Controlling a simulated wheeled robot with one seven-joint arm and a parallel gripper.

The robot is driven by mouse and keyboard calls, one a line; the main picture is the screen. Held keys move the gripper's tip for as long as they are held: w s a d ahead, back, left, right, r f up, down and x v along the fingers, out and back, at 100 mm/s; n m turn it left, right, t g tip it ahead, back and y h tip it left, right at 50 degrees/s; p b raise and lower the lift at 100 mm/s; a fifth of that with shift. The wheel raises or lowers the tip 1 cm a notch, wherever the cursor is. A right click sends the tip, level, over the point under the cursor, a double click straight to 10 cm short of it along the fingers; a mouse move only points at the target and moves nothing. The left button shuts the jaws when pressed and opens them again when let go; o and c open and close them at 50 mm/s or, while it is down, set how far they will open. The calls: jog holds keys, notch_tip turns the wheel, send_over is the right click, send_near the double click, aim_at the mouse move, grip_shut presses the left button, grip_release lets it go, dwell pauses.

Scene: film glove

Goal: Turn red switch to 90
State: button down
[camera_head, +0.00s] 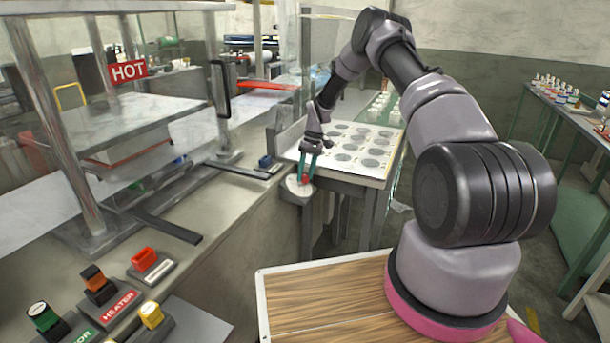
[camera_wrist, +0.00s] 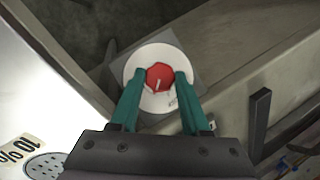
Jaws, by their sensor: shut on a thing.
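The red switch (camera_wrist: 160,77) is a red, many-sided knob with a pale pointer line, set on a round white dial plate (camera_wrist: 137,65). My gripper (camera_wrist: 155,80) has its two green fingers on either side of the knob, shut on it. In the head view my gripper (camera_head: 306,178) reaches down to the dial at the corner of the counter, and a bit of the red knob (camera_head: 306,180) shows between the fingertips. The pointer line looks near upright in the wrist view. Dial markings are mostly too small to read.
A white panel with grey discs (camera_head: 360,143) lies just behind the dial. A blue-topped block (camera_head: 265,161) and a dark bar (camera_head: 236,170) are on the counter to the left. Heater switches (camera_head: 118,305) stand at the front left. A wooden board (camera_head: 320,300) is below my arm.

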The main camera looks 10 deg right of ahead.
jog(key=m+y, duration=0.2)
jog(key=m, duration=0.2)
jog(key=shift+d, duration=0.2)
jog(key=shift+d+f+m+y, duration=0.1)
jog(key=shift+m+y, duration=0.9)
jog(key=shift+m, duration=0.8)
jog(key=shift+c, duration=1.9)
grip_release()
jog(key=v, duration=1.1)
jog(key=shift+f, duration=0.1)
